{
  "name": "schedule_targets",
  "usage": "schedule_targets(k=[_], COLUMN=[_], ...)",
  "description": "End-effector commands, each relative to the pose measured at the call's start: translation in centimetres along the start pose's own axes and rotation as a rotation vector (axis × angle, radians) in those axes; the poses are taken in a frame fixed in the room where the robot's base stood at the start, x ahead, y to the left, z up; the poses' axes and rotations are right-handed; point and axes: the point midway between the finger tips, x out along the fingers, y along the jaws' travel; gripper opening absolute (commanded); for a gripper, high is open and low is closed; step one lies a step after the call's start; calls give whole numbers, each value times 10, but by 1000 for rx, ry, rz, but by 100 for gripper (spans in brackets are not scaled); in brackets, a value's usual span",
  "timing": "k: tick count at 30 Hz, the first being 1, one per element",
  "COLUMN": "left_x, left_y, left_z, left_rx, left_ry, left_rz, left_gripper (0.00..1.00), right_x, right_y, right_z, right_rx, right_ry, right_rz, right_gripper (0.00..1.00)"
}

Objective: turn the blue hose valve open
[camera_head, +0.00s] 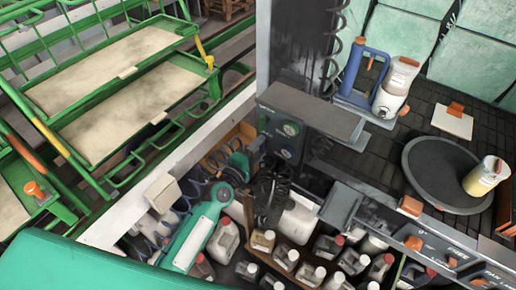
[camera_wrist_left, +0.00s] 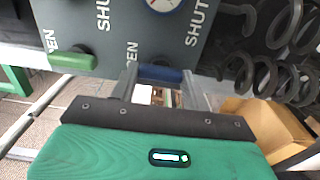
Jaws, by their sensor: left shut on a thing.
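The blue valve handle (camera_wrist_left: 160,74) sits at the lower edge of a dark grey panel (camera_wrist_left: 115,25) in the left wrist view. It lies crosswise in the picture, near the lettering ending in "EN" and to the left of "SHUT". My left gripper (camera_wrist_left: 159,84) has its fingers at both ends of the handle and is shut on it. In the head view, my left gripper (camera_head: 256,146) reaches the panel (camera_head: 283,125) from the lower left, and the blue handle is hidden there. My right gripper is not in view.
A green handle (camera_wrist_left: 72,60) is left of the blue one. Coiled black hoses (camera_wrist_left: 270,75) hang close on the right. Several bottles (camera_head: 285,258) crowd the space below the panel. A dark shelf (camera_head: 385,150) with a blue stand and a round plate (camera_head: 440,172) is at right.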

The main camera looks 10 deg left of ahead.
Motion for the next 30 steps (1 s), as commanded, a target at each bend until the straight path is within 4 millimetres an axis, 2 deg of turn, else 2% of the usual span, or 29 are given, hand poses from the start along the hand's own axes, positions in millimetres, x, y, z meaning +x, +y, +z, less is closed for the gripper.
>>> schedule_targets(k=[6, 7, 9, 10, 18, 22, 26, 30], left_x=[0, 0, 0, 0, -1, -8, -26, -54], left_y=[0, 0, 0, 0, 0, -2, -3, -4], left_z=[-1, -1, 0, 0, 0, 0, 0, 0], left_rx=[1, 1, 2, 2, 2, 1, 2, 3], left_ry=[1, 1, 1, 1, 0, 0, 0, 0], left_rz=[1, 1, 1, 1, 0, -1, -2, -2], left_gripper=[24, 53, 67, 69, 69, 69, 69, 69], right_x=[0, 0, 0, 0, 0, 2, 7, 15], right_y=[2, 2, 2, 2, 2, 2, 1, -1], right_z=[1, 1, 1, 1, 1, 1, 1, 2], right_rx=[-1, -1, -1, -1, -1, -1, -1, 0], right_ry=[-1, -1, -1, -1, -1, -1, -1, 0], right_rz=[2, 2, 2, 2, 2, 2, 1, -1], right_gripper=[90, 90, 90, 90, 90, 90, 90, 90])
